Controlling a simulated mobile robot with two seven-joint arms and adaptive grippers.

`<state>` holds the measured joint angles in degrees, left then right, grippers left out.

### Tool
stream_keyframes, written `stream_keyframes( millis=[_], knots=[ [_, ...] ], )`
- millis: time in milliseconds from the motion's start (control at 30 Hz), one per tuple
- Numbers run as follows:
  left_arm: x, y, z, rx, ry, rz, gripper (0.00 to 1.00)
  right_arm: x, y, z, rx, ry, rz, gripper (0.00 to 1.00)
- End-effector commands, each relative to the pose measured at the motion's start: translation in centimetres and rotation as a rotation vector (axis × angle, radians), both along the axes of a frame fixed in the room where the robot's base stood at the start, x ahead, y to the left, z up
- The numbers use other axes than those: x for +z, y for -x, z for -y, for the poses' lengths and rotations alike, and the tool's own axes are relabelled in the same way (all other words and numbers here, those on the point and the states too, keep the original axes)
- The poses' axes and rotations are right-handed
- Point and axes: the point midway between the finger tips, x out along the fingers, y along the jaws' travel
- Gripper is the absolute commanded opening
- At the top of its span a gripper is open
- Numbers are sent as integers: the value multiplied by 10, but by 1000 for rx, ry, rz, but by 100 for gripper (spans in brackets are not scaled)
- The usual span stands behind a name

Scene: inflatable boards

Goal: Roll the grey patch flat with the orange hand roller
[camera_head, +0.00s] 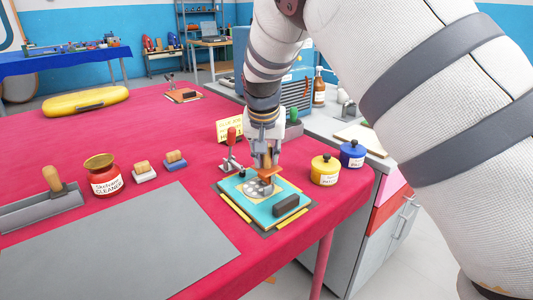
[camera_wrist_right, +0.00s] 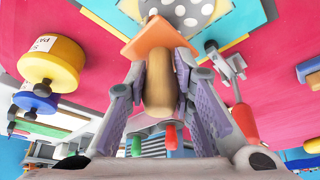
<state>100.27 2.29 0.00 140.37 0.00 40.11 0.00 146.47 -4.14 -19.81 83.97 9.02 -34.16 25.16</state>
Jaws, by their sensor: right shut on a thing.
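The orange hand roller (camera_head: 268,173) is upright over the teal board (camera_head: 233,189). Its wooden handle also shows in the right wrist view (camera_wrist_right: 158,90), below its orange frame (camera_wrist_right: 153,38). My right gripper (camera_head: 267,156) is shut on that handle, and its fingers (camera_wrist_right: 172,65) lie along both sides. The grey patch (camera_head: 254,190) with pale dots lies on the board, partly hidden by the roller. It also shows at the top edge of the right wrist view (camera_wrist_right: 185,12). I cannot tell whether the roller touches the patch. My left gripper is not in view.
A red-handled clamp (camera_head: 231,143) stands at the board's far left edge, and a black block (camera_head: 286,204) sits on its near right part. Yellow (camera_head: 325,171) and blue (camera_head: 352,154) pots stand right. A grey mat (camera_head: 130,250) covers the front left of the red table.

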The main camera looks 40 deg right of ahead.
Motion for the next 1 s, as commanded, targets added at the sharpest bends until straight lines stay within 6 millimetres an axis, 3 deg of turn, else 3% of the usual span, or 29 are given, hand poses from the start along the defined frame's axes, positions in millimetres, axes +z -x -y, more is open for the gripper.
stream_keyframes(
  millis=[367,1000],
  knots=[
    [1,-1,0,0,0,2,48,-3,0,-2,0,0,1,0],
    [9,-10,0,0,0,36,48,-3,4,-38,1,0,-1,0]
  ],
)
